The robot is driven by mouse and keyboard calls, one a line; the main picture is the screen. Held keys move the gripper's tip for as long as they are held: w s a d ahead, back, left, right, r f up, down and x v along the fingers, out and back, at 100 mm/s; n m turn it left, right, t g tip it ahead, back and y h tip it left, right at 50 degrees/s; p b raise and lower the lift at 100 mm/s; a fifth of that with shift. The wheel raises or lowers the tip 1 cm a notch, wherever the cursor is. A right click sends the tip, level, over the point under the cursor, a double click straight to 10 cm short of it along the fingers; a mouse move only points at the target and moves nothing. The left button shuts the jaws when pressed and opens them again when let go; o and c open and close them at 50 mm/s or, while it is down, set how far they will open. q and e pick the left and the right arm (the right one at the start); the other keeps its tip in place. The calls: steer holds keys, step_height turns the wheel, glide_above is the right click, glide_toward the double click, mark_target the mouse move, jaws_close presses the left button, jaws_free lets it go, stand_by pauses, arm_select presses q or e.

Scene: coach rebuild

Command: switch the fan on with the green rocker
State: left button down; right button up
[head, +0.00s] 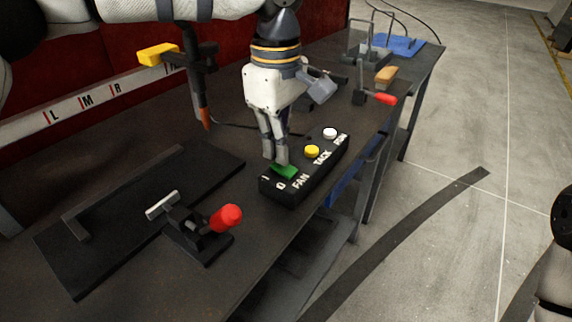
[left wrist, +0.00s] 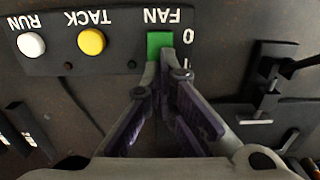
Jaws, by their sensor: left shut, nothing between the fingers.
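The green rocker (head: 287,173) sits at the near end of a black control box (head: 318,178), beside the word FAN and the marks I and 0. It also shows in the left wrist view (left wrist: 159,40). My left gripper (head: 277,160) points down with its fingers shut and empty. Its tips are at the rocker and hide part of it; in the left wrist view the tips (left wrist: 164,66) overlap the rocker's edge on the I side. I cannot tell whether they touch it or which way it is tilted. No fan is in view.
A yellow button (head: 312,151) and a white button (head: 330,133) sit farther along the box. Another red-handled clamp (head: 380,97), a brush (head: 386,75) and a blue mat (head: 405,46) lie farther back on the bench.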

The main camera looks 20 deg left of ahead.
arm_select(q)
steer(key=shift+s+f, duration=0.1)
steer(key=shift+f, duration=0.6)
stand_by(0.3)
step_height(320, 180, up, 5)
steer(key=shift+r+p, duration=0.1)
steer(key=shift+p, duration=0.5)
steer(key=shift+r, duration=0.9)
arm_select(e)
steer(key=shift+w+r+t, duration=0.5)
steer(key=shift+w+r, duration=0.4)
steer(key=shift+w, duration=0.1)
